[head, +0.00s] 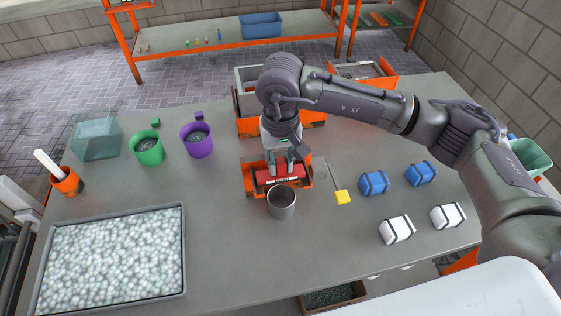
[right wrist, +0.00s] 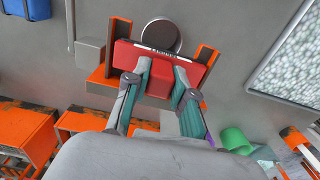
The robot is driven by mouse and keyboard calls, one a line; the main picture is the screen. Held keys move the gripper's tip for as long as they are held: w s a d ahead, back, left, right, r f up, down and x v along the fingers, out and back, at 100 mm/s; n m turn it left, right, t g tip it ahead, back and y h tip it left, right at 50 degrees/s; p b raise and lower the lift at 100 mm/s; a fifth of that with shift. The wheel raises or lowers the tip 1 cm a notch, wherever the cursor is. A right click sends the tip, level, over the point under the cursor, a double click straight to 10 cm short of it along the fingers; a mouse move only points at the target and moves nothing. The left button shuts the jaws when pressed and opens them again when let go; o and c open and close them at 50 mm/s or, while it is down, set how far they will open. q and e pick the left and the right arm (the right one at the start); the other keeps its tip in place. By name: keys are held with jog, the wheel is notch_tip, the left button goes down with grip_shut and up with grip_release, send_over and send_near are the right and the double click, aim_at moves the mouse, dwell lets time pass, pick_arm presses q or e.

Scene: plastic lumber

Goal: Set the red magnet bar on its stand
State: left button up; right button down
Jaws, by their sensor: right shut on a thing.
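The red magnet bar (head: 277,173) is a red block with a dark strip and pale lettering along one edge; it also shows in the right wrist view (right wrist: 194,72). My right gripper (head: 280,163) is shut on its middle from above, and its fingers show in the right wrist view (right wrist: 164,75). The bar lies at the orange stand (head: 249,180), between its two upright ends; the stand also shows in the right wrist view (right wrist: 122,30). I cannot tell whether the bar rests on it. My left gripper is not in view.
A grey metal cup (head: 281,203) stands just in front of the stand. A pellet tray (head: 115,258) and green (head: 148,149) and purple (head: 198,141) cups are left.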

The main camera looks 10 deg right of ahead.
jog(key=c, duration=0.9)
grip_release()
notch_tip(320, 180, up, 12)
jog(key=shift+r, duration=0.1)
